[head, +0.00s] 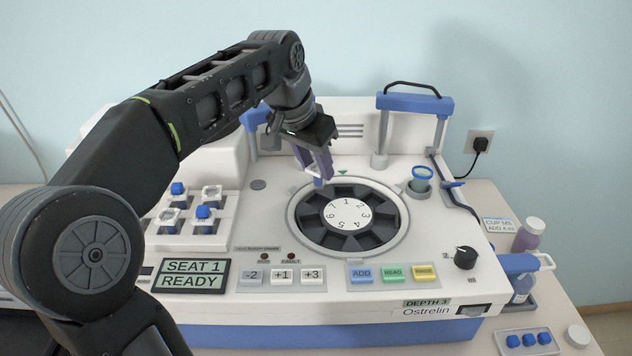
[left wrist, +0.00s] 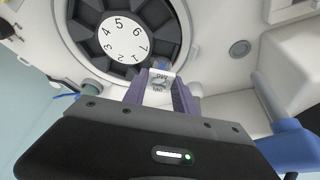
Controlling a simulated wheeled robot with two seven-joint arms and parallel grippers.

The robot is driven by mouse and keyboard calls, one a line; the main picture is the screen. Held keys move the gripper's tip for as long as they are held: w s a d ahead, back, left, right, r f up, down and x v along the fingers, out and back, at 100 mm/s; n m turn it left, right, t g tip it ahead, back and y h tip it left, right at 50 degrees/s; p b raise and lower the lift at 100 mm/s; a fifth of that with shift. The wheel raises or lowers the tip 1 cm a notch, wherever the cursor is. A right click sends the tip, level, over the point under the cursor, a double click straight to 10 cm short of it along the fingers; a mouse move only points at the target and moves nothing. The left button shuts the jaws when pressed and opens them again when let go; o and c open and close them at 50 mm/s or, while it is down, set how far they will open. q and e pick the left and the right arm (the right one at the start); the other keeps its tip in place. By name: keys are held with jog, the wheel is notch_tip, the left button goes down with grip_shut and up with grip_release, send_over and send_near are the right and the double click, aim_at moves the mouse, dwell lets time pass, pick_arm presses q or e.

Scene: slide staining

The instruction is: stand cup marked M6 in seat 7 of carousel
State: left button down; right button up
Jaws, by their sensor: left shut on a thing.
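My left gripper (head: 318,178) is shut on a small pale cup with a blue part (head: 314,174). In the left wrist view the cup (left wrist: 161,80) sits between the purple fingers, with small dark marks that I cannot read surely. The carousel (head: 301,236) is a round well of dark seats around a white numbered dial (head: 347,216); the seats I can see look empty. The cup is held by the carousel's back-left rim, near the dial's 7 and 1 side. Its height above the deck is hard to tell. My right gripper is not in view.
A blue handle frame (head: 415,103) rises behind. The display (head: 194,275) reads SEAT 1 READY. Buttons and a black knob (head: 465,257) line the front.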

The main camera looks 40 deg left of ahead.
aim_at(313, 178)
pick_arm(q)
jog(key=shift+f, duration=0.1)
jog(key=shift+f, duration=2)
jog(key=shift+f+b, duration=0.3)
jog(key=shift+f, duration=0.1)
jog(key=c, duration=1)
grip_release()
